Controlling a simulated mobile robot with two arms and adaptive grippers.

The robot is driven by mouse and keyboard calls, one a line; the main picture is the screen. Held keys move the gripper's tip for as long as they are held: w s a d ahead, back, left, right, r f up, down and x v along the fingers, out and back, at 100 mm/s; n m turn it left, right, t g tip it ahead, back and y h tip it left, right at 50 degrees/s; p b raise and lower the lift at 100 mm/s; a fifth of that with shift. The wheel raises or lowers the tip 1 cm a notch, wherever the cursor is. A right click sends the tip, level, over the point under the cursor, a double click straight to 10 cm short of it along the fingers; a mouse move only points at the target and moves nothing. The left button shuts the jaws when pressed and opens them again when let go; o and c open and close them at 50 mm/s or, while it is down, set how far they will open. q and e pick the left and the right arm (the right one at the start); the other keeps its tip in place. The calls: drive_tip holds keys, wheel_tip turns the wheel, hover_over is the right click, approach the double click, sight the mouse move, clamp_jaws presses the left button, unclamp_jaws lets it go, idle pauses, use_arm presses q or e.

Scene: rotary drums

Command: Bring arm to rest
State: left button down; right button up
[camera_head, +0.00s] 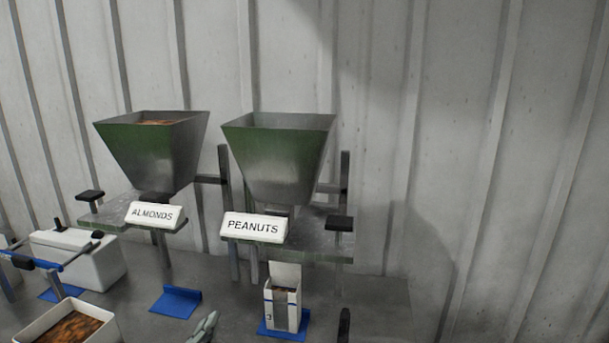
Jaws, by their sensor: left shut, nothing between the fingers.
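My left gripper (205,328) shows only in part at the bottom edge, left of the small box under the peanuts hopper. Its fingers are shut and hold nothing, and they look apart from the box. The rest of this arm is below the picture. My right gripper is not clearly seen.
Metal hoppers labelled ALMONDS (155,150) and PEANUTS (280,150) stand against the corrugated wall. An open white carton (283,305) with brown contents stands on a blue holder below the peanuts hopper. An empty blue holder (176,302), a white tray (40,325) and a white container (95,265) are left.

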use_arm(q)
drive_tip(key=s+a+f+n+g, duration=0.3)
drive_tip(key=s+f+n+g, duration=0.3)
drive_tip(key=s+f, duration=0.7)
drive_tip(key=s+f+n+g, duration=0.2)
drive_tip(key=s+f+g, duration=0.5)
drive_tip(key=s+f, duration=0.45)
wheel_tip(320, 180, down, 25)
drive_tip(key=s+g, duration=0.2)
drive_tip(key=s, duration=0.1)
drive_tip(key=s+a+f, duration=0.1)
drive_tip(key=s+f, duration=0.7)
drive_tip(key=s+a+f+b, duration=0.1)
drive_tip(key=s+a+f, duration=0.1)
drive_tip(key=s+f, duration=0.6)
drive_tip(key=shift+s+a+f+g, duration=0.25)
drive_tip(key=shift+f+g, duration=0.15)
drive_tip(key=shift+f, duration=0.3)
use_arm(e)
drive_tip(key=shift+w+d+f, duration=0.1)
drive_tip(key=shift+d+f, duration=0.1)
drive_tip(key=shift+f, duration=0.55)
drive_tip(key=shift+d, duration=0.1)
